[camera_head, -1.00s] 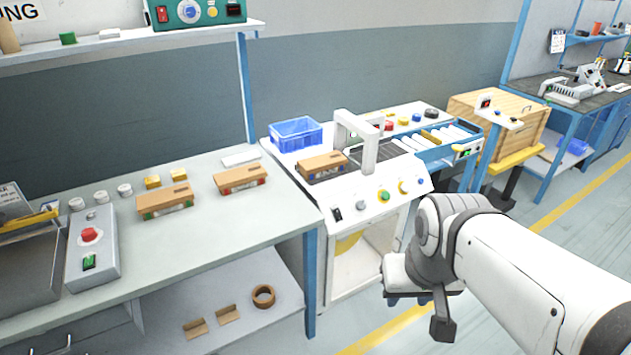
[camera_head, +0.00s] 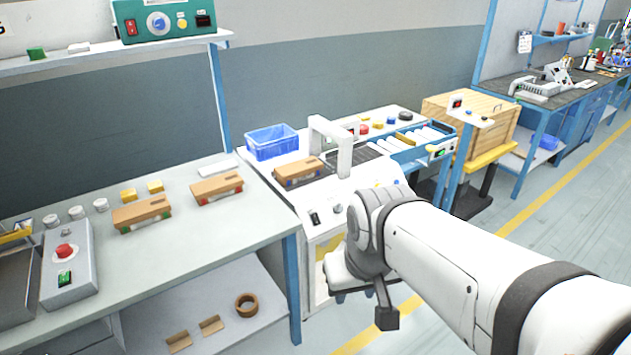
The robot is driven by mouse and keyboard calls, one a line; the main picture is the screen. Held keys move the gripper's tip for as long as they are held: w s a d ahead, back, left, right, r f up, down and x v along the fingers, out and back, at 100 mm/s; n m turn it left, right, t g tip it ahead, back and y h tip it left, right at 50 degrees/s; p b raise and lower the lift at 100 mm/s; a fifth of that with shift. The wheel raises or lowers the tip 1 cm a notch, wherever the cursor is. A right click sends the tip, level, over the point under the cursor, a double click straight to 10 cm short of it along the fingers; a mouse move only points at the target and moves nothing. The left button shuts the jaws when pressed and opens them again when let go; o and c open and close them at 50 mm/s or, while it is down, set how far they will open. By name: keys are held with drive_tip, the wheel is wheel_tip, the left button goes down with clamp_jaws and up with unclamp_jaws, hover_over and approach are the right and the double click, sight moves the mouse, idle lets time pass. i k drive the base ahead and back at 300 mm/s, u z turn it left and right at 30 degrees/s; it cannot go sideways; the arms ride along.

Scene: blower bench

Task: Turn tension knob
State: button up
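A white machine (camera_head: 310,240) with a low arch (camera_head: 345,150) stands right of the workbench. Its sloped front panel carries a black switch (camera_head: 314,218) and a grey knob (camera_head: 338,209). I cannot tell which control is the tension knob. My gripper (camera_head: 368,300) hangs in front of the machine, below the panel and apart from the grey knob. Its fingers are mostly hidden and I cannot see whether they are open.
A brown box (camera_head: 300,172) lies on the machine by the arch, with a blue bin (camera_head: 272,141) behind. The workbench (camera_head: 190,245) holds more boxes and a control box with a red button (camera_head: 65,251). A wooden crate (camera_head: 470,118) stands right. Floor is clear at right.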

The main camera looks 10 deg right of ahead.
sight(337, 208)
drive_tip(key=i, duration=0.9)
drive_tip(key=u, duration=0.05)
